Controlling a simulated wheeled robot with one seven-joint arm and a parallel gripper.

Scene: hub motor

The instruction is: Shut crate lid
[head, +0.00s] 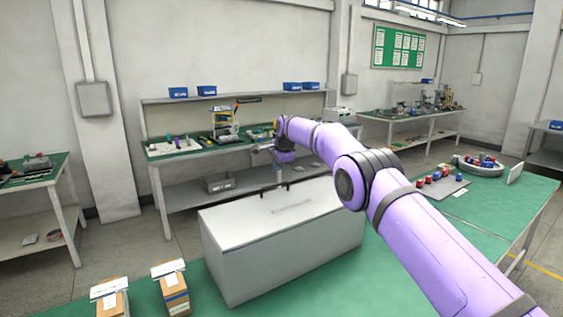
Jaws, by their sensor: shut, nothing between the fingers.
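The grey crate (285,257) stands on the green bench top in front of me. Its pale lid (240,214) lies flat across the top, and I see no clear gap along the near edge. A thin grey handle (292,207) shows on the lid, and two small dark fittings show at its far edge. My gripper (278,178) is small in the picture, pointing down near the far edge of the lid. It is shut and holds nothing. I cannot tell whether it touches the lid.
Two small cardboard boxes (172,290) stand left of the crate. Right of it, a grey board (442,187) bears several red and blue parts, beside a round tray (480,170). A workbench (185,153) with tools stands behind. My purple arm crosses above the crate's right side.

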